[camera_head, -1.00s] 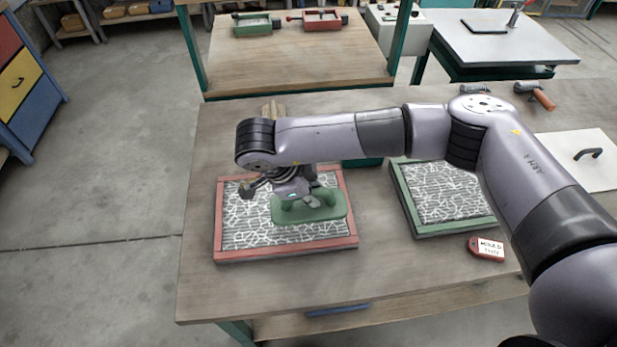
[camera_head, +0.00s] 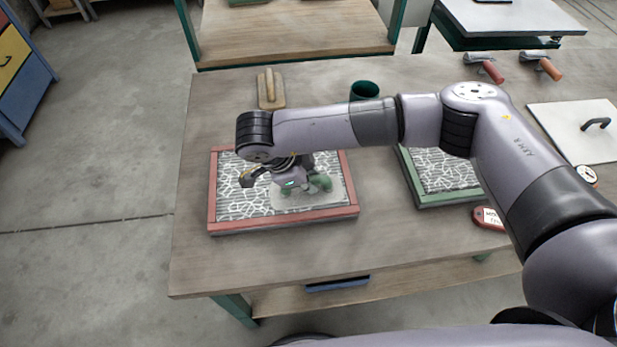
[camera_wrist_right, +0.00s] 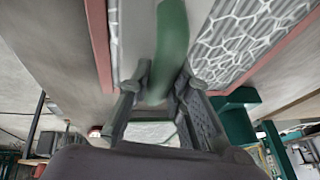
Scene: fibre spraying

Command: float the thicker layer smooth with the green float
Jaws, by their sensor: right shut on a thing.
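The red-framed mould (camera_head: 283,227) lies on the bench at centre left, filled with a white-veined grey fibre layer (camera_head: 235,203). My right gripper (camera_head: 308,187) is over its right half, shut on the green handle of the float (camera_head: 323,181). In the right wrist view, the fingers (camera_wrist_right: 160,90) stand on both sides of the green handle (camera_wrist_right: 171,40). The float's plate looks pale grey and lies over the layer; I cannot tell whether it touches. The green-framed mould (camera_head: 455,199) with a similar layer is partly behind my right arm. Which layer is thicker is unclear. My left gripper is not in view.
A wooden float (camera_head: 270,90) and a dark green cup (camera_head: 364,90) stand behind the red mould. The bench's front left is clear.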

